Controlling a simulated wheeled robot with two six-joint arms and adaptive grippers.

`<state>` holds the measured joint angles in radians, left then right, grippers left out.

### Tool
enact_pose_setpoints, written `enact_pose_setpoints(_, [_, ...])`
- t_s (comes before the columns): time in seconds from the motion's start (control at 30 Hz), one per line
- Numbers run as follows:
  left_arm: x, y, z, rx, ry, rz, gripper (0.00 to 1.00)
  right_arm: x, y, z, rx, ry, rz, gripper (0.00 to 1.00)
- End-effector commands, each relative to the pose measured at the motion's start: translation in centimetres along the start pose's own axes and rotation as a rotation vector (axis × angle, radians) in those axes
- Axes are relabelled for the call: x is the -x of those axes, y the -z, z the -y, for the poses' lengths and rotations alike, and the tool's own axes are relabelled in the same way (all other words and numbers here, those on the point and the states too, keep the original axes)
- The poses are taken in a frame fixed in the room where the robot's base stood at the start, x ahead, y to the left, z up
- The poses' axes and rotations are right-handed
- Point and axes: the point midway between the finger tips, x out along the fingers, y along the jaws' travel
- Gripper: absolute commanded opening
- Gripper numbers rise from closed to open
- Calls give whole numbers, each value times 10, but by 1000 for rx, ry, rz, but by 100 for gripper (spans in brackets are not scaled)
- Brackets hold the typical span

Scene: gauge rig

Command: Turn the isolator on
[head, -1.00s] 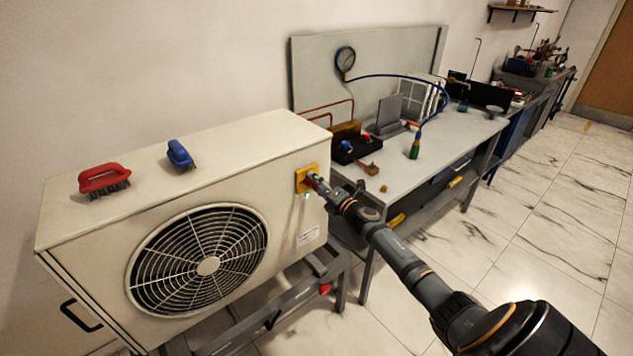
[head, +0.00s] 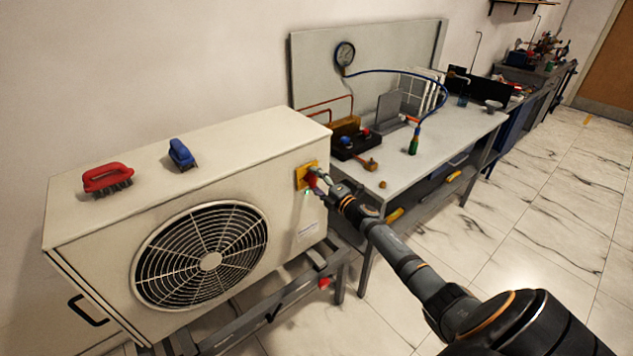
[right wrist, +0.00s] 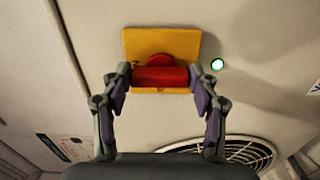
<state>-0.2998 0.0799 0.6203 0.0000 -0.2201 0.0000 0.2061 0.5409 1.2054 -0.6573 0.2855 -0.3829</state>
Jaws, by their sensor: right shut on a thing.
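The isolator is a yellow plate (head: 300,180) with a red rotary handle (head: 311,179), on the front of the cream fan unit (head: 285,237) near its right end. In the right wrist view the red handle (right wrist: 160,77) lies crosswise, parallel to the long edges of the yellow plate (right wrist: 160,42). My right gripper (head: 318,182) reaches it from the right. Its fingertips, also in the right wrist view (right wrist: 160,80), are shut on the two ends of the handle. A small lamp (right wrist: 217,64) beside the plate glows pale green. My left gripper is not in view.
A red brush (head: 107,179) and a blue brush (head: 181,154) lie on top of the unit. A grey bench (head: 440,150) with a gauge (head: 344,54), blue hose and tools stands behind my right arm. The floor at right is clear.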

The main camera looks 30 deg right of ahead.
Motion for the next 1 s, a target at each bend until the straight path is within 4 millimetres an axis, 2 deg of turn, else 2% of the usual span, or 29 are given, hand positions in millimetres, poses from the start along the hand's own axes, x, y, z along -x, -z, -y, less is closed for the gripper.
enact_pose_setpoints(0.2, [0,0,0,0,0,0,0,0,0,1,-6,1,1,29])
enact_pose_setpoints(0.23, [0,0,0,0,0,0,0,0,0,1,-7,1,1,64])
enact_pose_setpoints(0.37, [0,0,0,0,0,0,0,0,0,1,-5,1,1,82])
enact_pose_setpoints(0.77, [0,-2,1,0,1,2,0,4,0,0,-2,0,1,83])
enact_pose_setpoints(1.0, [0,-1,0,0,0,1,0,43,0,2,0,3,-1,83])
